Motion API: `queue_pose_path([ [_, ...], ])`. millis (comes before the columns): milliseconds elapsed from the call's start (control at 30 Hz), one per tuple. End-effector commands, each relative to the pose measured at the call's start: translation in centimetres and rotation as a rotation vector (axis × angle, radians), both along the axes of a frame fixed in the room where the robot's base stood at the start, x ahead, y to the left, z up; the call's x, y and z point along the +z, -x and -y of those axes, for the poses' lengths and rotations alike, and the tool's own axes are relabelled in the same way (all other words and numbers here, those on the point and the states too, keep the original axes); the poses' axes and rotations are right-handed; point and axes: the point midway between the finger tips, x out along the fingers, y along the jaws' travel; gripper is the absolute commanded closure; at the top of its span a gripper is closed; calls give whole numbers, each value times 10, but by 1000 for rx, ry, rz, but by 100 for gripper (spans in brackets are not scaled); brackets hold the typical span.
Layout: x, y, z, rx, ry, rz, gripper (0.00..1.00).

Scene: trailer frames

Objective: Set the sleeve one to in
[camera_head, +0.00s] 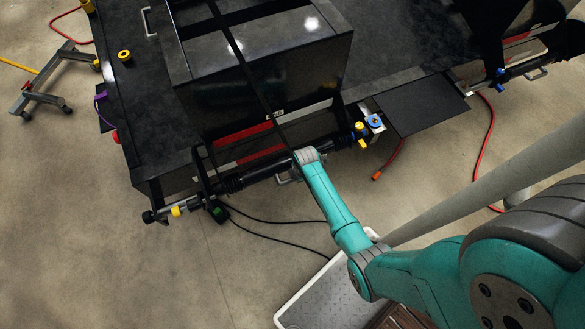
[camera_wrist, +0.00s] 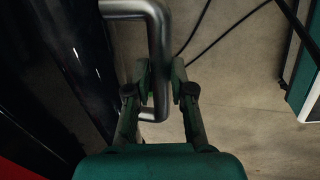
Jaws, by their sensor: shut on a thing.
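A long black tube with a silver handle, which looks like a sleeve, runs along the front edge of the black trailer frame; the tube (camera_head: 250,178) shows in the head view. Its silver handle (camera_wrist: 157,35) is a bent metal bar in the wrist view. My gripper (camera_wrist: 160,80) has one finger on each side of the bar's straight part and is shut on it. In the head view the gripper is mostly hidden behind my wrist, at the tube's right part. I cannot tell how far in the sleeve sits.
A blue-and-yellow fitting (camera_head: 374,122) sits to the right of the tube. A second tube with a handle (camera_head: 536,74) is at the far right. Black cables (camera_head: 270,222) hang below the frame. A grey plate (camera_head: 325,291) lies on the floor near my arm. Open floor is at the lower left.

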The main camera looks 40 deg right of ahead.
Motion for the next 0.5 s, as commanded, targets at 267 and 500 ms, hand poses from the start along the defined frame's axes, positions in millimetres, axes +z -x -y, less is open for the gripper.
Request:
queue_pose_path([
  [267, -1, 2, 2, -2, 2, -3, 100],
  [500, -1, 1, 2, -2, 2, -2, 52],
])
